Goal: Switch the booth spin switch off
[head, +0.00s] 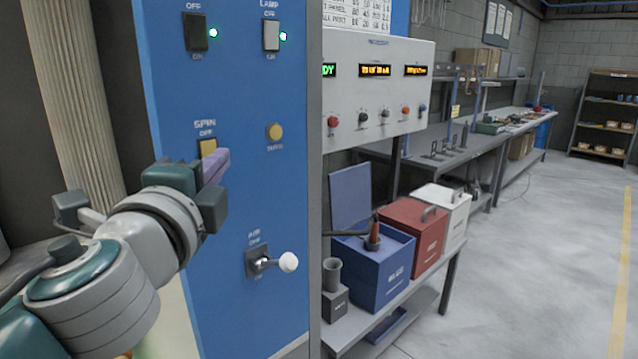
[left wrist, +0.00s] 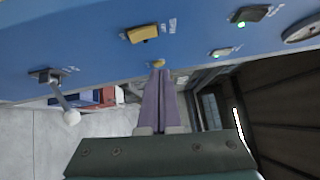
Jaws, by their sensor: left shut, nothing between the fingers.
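The spin switch (head: 207,147) is a yellow rocker on the blue panel (head: 250,205), under the words SPIN and OFF. Its lower part is hidden behind my left gripper in the head view. It also shows whole in the left wrist view (left wrist: 143,33), above the fingertips and a little left. I cannot tell which way it is tipped. My left gripper (head: 222,158) has purple fingers, shut and empty, in front of the panel just below and right of the switch. In the left wrist view its fingertips (left wrist: 160,74) look apart from the switch. My right gripper is not in view.
A black switch (head: 198,32) and a lamp switch (head: 271,35), both beside green lights, sit higher on the panel. A round yellow button (head: 274,131) is right of the spin switch. A white-knobbed air lever (head: 288,262) sticks out below. Bins stand on a bench at right.

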